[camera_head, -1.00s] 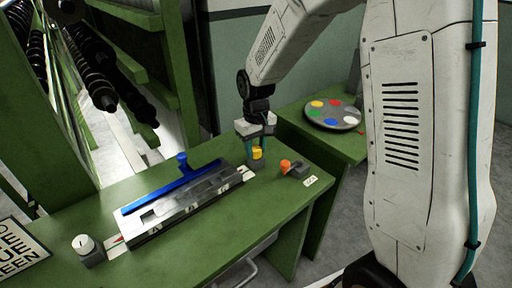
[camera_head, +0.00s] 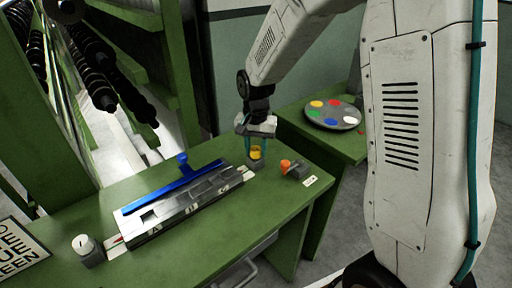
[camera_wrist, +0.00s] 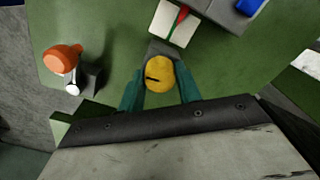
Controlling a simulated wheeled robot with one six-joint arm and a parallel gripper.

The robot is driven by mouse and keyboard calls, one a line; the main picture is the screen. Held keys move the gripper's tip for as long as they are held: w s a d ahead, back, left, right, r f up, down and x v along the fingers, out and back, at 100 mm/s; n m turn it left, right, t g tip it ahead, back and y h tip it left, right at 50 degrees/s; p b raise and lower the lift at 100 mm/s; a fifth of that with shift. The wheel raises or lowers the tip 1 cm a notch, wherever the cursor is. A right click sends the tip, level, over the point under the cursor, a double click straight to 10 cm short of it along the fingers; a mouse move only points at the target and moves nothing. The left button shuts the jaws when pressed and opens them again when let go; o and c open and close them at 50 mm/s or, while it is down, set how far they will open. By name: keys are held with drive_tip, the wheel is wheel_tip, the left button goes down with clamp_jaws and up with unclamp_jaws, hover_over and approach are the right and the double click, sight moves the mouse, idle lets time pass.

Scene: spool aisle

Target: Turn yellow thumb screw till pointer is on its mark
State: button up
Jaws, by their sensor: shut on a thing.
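The yellow thumb screw (camera_head: 256,154) stands on a grey block at the far right end of the grey slotted fixture (camera_head: 190,205). My gripper (camera_wrist: 159,90) points down with its teal fingers shut on the yellow screw (camera_wrist: 160,72), one on each side. A short black line shows on the screw's top. In the wrist view, a white card (camera_wrist: 165,32) beside the screw carries a red pointer (camera_wrist: 182,15) and a thin green line. The red tip appears close to the green line; whether they line up exactly I cannot tell.
An orange knob (camera_head: 285,164) on a grey block stands close to the right of my gripper. A blue bar (camera_head: 172,187) with a knob lies along the fixture. A white knob (camera_head: 83,243) stands at the left. A palette (camera_head: 332,114) lies on the side table.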

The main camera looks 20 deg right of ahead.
sight(256, 148)
drive_tip(key=shift+m, duration=0.4)
drive_tip(key=o, duration=1)
drive_tip(key=shift+r, duration=0.1)
wheel_tip(256, 148, up, 8)
drive_tip(key=shift+f, duration=0.15)
